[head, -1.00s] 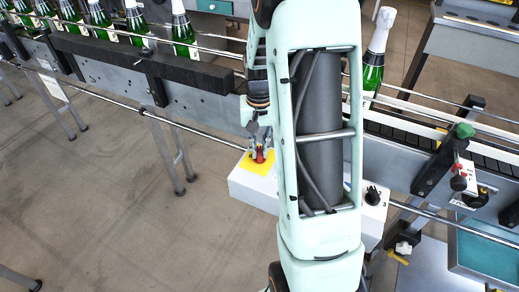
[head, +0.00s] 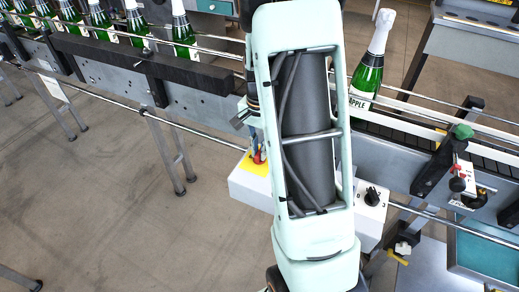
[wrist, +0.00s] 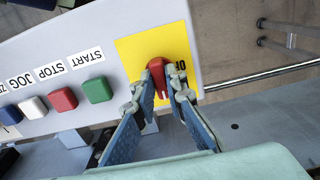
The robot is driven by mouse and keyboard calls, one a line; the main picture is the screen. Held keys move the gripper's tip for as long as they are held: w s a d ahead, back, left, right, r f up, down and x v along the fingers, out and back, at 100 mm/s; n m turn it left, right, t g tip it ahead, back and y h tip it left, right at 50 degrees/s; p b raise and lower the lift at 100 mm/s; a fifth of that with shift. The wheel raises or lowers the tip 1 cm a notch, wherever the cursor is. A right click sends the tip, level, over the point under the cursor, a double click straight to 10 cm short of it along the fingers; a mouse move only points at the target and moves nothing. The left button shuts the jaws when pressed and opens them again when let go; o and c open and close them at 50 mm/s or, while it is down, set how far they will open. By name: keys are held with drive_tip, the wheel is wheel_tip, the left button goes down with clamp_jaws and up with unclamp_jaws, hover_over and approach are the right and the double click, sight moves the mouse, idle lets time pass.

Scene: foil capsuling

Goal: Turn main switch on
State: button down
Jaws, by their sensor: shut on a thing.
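The main switch is a red knob (wrist: 157,72) on a yellow plate (wrist: 131,55) at one end of a white control box (wrist: 95,25). A dark marking beside the knob is partly hidden by a finger. My gripper (wrist: 160,82) has its blue-grey fingers on both sides of the knob and is shut on it. In the head view the red knob (head: 260,157) shows just left of my arm, with the yellow plate (head: 249,162) under it. My arm hides the middle of the box.
Green, red, white and blue buttons (wrist: 66,98) sit on the box beside the plate, labelled START, STOP and JOG. A black selector (head: 372,196) is at the box's other end. A conveyor with green bottles (head: 183,32) runs behind. Open floor lies front left.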

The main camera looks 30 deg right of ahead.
sight(259, 152)
idle(0.3)
drive_tip(key=c, duration=2)
unclamp_jaws()
drive_tip(key=shift+o, duration=0.2)
wheel_tip(259, 152, up, 12)
drive_tip(key=shift+w, duration=0.1)
